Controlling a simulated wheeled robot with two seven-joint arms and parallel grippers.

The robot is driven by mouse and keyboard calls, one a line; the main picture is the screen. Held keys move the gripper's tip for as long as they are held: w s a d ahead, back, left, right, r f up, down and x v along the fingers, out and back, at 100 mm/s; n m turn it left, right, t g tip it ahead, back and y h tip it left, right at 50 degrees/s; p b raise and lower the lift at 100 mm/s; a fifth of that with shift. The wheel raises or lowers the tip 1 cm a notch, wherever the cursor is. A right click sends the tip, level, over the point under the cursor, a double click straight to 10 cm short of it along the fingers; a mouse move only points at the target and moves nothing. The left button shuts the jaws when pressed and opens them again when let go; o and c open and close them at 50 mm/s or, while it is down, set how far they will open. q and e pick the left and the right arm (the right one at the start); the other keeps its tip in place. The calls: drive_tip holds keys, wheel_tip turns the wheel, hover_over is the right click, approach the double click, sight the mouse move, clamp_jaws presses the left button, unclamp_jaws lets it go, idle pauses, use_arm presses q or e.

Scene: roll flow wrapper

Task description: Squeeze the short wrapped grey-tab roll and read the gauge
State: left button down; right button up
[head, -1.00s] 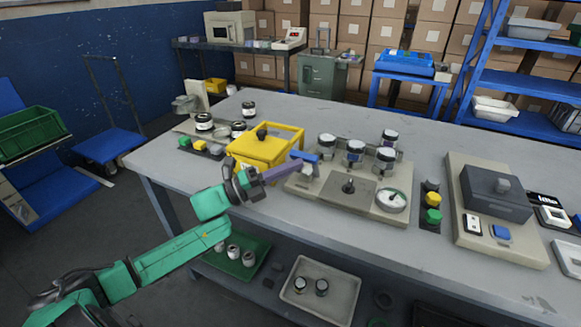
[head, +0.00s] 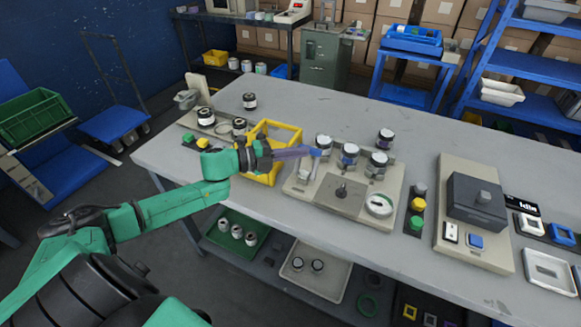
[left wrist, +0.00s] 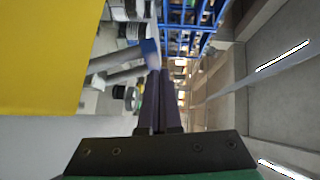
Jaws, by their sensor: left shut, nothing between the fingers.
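Several dark rolls with white wraps stand on or by the beige gauge fixture (head: 345,190), including a left roll (head: 323,144), a middle roll (head: 348,154) and a right roll (head: 376,165). I cannot make out a grey tab on any of them. The round white gauge (head: 380,205) is at the fixture's front right; its reading is too small to tell. A blue-tipped lever (head: 305,173) stands at the fixture's left. My left gripper (head: 312,152) is shut and empty, its tips close to the lever's blue end (left wrist: 149,47); contact is unclear. My right gripper is out of view.
A yellow box (head: 286,137) stands behind and below my left gripper. More rolls stand at the left, including one at the back (head: 249,101). A button stack (head: 417,207) and a dark-boxed machine (head: 476,201) are to the right. The table's back middle is clear.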

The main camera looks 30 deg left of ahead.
use_arm(q)
drive_tip(key=shift+w, duration=0.3)
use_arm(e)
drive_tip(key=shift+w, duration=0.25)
use_arm(q)
drive_tip(key=shift+r, duration=0.15)
drive_tip(key=shift+r, duration=0.1)
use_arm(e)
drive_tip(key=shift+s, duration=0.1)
